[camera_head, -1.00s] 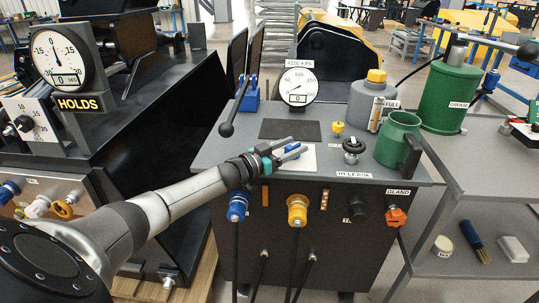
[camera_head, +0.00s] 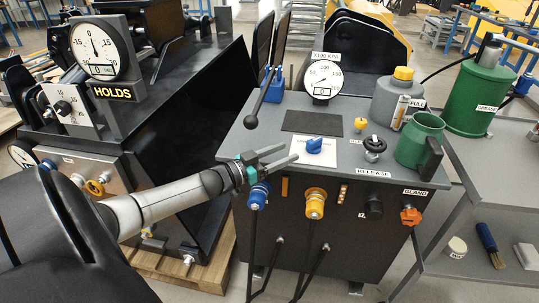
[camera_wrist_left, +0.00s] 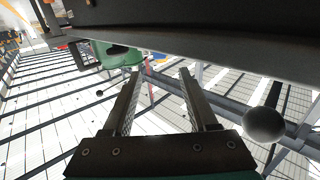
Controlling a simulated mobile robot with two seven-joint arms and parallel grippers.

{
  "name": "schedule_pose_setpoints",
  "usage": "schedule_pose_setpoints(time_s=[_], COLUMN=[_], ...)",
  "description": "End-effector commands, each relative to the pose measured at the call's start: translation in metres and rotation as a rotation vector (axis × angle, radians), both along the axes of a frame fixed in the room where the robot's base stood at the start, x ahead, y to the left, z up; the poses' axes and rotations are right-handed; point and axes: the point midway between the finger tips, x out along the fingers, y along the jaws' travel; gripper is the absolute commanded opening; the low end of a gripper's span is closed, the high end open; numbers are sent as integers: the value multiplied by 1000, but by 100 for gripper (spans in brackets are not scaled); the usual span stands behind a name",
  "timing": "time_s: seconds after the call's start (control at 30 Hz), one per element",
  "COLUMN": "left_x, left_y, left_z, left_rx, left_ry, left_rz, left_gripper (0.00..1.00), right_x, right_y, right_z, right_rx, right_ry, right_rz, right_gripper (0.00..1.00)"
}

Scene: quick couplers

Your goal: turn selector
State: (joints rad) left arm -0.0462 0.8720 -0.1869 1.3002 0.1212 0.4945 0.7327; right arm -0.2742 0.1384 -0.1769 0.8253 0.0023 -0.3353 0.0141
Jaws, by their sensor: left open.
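The selector (camera_head: 314,145) is a blue knob on a white plate (camera_head: 326,160) on top of the dark grey console. My left gripper (camera_head: 282,157) is open and empty in the head view, at the console's front edge, left of and slightly in front of the selector. Its fingers point right, toward the plate. In the left wrist view the two fingers (camera_wrist_left: 160,98) stand apart with nothing between them. The selector is not recognisable in that view. My right gripper is not in view.
A black-ball lever (camera_head: 251,121), gauge (camera_head: 322,76), yellow knob (camera_head: 361,124), release valve (camera_head: 373,148) and green jug (camera_head: 418,143) stand on the console. Blue (camera_head: 258,195) and yellow (camera_head: 315,204) couplers with hoses are on its front. A grey trolley (camera_head: 470,155) stands right.

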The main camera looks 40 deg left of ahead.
Motion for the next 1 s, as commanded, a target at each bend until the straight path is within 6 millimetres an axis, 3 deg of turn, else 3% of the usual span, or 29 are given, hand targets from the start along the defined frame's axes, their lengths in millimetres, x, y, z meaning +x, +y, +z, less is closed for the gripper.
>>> schedule_pose_setpoints(time_s=[0.4, 1.0], left_x=[-37, -39], left_y=[9, 10], left_z=[1, 0], left_rx=[1, 1], left_ry=[1, 0], left_rz=[0, 0], left_gripper=[59, 59], right_x=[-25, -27], right_y=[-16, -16], right_z=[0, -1], right_rx=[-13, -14], right_ry=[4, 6], right_rz=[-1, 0], right_gripper=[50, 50])
